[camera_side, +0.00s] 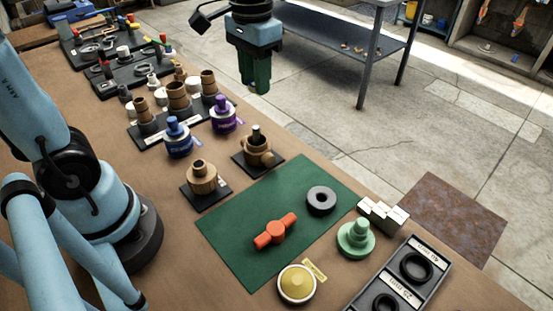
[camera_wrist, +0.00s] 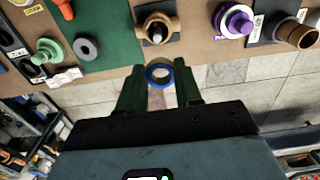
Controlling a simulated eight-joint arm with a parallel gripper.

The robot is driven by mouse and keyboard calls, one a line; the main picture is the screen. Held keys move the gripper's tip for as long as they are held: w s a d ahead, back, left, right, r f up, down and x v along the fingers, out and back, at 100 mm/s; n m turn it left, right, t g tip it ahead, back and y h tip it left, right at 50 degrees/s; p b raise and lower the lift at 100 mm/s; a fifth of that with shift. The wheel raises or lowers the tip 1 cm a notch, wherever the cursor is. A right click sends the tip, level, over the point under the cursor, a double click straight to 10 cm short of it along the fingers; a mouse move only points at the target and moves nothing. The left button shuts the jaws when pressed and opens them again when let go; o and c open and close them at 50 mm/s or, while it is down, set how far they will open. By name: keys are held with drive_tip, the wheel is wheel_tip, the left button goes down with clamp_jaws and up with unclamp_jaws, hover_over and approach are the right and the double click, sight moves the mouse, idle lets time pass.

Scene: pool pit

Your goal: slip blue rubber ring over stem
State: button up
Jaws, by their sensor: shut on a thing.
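My gripper (camera_side: 255,82) hangs high at the top of the side view, with its green fingers pointing down. In the wrist view my gripper (camera_wrist: 159,82) is shut on the blue rubber ring (camera_wrist: 159,74), held between the fingertips. The ring is hidden behind the fingers in the side view. A dark stem (camera_side: 256,132) stands up from a tan valve body (camera_side: 262,154) on a black base; the stem also shows in the wrist view (camera_wrist: 156,32). The ring is apart from the stem, and nothing is around the stem's top.
A second tan body (camera_side: 202,178) stands nearby. Blue (camera_side: 179,139) and purple (camera_side: 222,115) fittings stand behind. A green mat (camera_side: 240,230) holds an orange handle (camera_side: 274,231) and a dark ring (camera_side: 321,201). A green stepped piece (camera_side: 356,239) and black tray (camera_side: 433,262) are at right.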

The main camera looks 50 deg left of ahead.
sight(254, 128)
drive_tip(key=shift+s+d+f, duration=0.1)
drive_tip(key=shift+s+f, duration=0.2)
drive_tip(key=shift+f, duration=0.4)
drive_tip(key=shift+s+d+f, duration=0.1)
drive_tip(key=shift+s+f, duration=0.2)
drive_tip(key=shift+f, duration=2.55)
drive_tip(key=shift+f, duration=2.05)
drive_tip(key=shift+f, duration=0.3)
drive_tip(key=shift+f, duration=0.15)
idle(0.5)
drive_tip(key=o, duration=1.4)
drive_tip(key=shift+r, duration=0.2)
